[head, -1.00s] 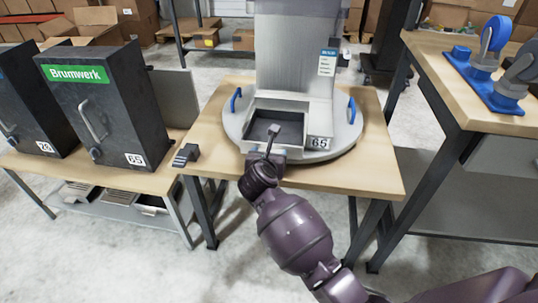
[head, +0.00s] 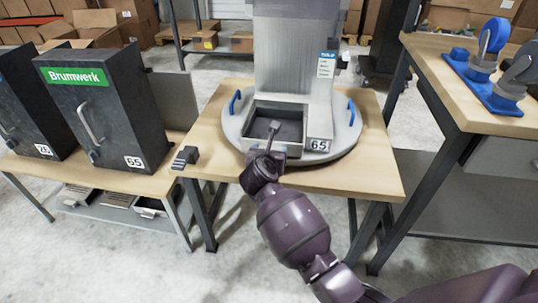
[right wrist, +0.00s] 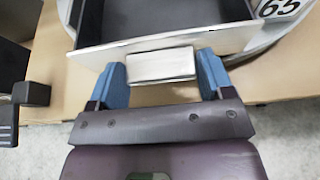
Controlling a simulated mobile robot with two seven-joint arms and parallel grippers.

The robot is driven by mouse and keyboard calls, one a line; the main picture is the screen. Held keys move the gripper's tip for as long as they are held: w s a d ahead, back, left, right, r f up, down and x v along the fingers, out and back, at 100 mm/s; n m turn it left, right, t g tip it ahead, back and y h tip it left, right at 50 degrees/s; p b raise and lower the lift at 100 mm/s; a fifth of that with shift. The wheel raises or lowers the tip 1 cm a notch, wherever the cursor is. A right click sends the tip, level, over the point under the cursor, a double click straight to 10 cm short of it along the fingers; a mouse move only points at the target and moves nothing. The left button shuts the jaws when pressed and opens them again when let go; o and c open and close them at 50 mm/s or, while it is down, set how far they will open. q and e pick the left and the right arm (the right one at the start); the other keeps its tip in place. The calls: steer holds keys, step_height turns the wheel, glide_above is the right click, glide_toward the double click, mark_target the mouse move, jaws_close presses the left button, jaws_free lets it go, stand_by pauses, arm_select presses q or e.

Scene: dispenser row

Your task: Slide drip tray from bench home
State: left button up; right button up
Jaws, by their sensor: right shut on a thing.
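The drip tray (head: 293,151), a shallow metal box with a dark inside, sits at the foot of the tall grey dispenser (head: 285,60) on the bench. In the right wrist view the tray's front wall (right wrist: 220,42) runs across the top, with a pale block-shaped handle (right wrist: 162,66) on it. My right gripper (right wrist: 162,76) has a blue finger at each side of this handle and is shut on it. In the head view my right gripper (head: 265,160) is at the tray's front, partly hidden by my wrist. My left gripper is in neither view.
The dispenser stands on a round grey plate (head: 343,150) with blue handles, on a wooden bench (head: 365,180). A small dark fixture (head: 186,157) sits at the bench's left edge. Black Brumwerk cabinets (head: 100,110) stand left; a higher bench (head: 440,80) stands right.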

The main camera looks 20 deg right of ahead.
steer(key=shift+w+d+r, duration=0.1)
steer(key=shift+w+d, duration=0.05)
steer(key=shift+w, duration=0.1)
steer(key=shift+w+d, duration=0.2)
steer(key=shift+w, duration=0.1)
steer(key=shift+w+d, duration=0.2)
steer(key=shift+w, duration=0.05)
steer(key=shift+w+d, duration=0.4)
steer(key=shift+w, duration=0.2)
steer(key=o, duration=1.6)
steer(key=shift+c, duration=0.2)
